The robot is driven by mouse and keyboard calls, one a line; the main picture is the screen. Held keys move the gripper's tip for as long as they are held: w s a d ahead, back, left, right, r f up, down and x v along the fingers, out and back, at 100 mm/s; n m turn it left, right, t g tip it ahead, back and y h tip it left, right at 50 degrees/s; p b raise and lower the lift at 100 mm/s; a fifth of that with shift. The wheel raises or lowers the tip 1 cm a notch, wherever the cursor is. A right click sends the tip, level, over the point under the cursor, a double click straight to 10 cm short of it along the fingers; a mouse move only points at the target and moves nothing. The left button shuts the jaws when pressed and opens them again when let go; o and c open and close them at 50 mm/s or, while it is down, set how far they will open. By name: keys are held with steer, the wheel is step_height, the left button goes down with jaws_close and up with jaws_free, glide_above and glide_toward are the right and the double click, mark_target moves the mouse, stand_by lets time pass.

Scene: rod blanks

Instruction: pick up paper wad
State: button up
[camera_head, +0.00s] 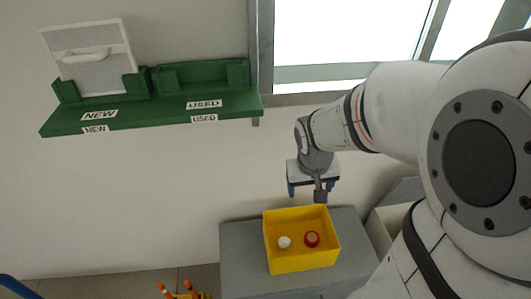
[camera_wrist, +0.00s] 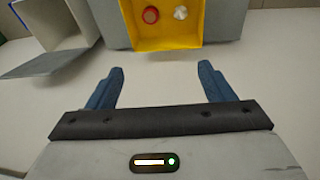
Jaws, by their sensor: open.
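The paper wad (camera_head: 284,242) is a small white crumpled ball lying on the floor of a yellow bin (camera_head: 302,262), left of a red round object (camera_head: 312,239). In the wrist view the paper wad (camera_wrist: 181,13) lies near the top edge, right of the red round object (camera_wrist: 150,14), inside the yellow bin (camera_wrist: 168,44). My gripper (camera_head: 312,194) is above and behind the bin in the head view, apart from it. In the wrist view its two blue fingers (camera_wrist: 160,78) are spread wide with nothing between them.
The bin stands on a grey cabinet (camera_head: 240,250). A green wall shelf (camera_head: 150,112) has NEW and USED labels and holds a white framed panel (camera_head: 90,65) on the NEW side. An open grey-white box (camera_head: 392,225) is at right. Orange-tipped items (camera_head: 175,290) show at lower left.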

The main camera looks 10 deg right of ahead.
steer(key=w+f+b, duration=0.1)
steer(key=w+f, duration=0.3)
steer(key=f, duration=0.4)
steer(key=w+f+b, duration=0.1)
steer(key=w+f, duration=0.2)
steer(key=f, duration=0.5)
steer(key=y+b, duration=0.1)
steer(key=b, duration=0.1)
glide_above(285, 239)
steer(key=shift+g, duration=0.4)
steer(key=f, duration=1.1)
steer(key=s+f, duration=0.1)
steer(key=f, duration=0.5)
steer(key=shift+f, duration=0.35)
step_height(285, 239, down, 2)
steer(key=shift+w+a+f+b, duration=0.1)
steer(key=shift+f+b, duration=0.15)
steer(key=shift+b, duration=0.7)
steer(key=f+b, duration=0.1)
steer(key=f, duration=0.1)
steer(key=f+b, duration=0.3)
steer(key=b, duration=0.1)
steer(key=shift+w+f, duration=0.4)
steer(key=shift+r, duration=0.1)
steer(key=shift+c, duration=0.3)
steer(key=c, duration=1)
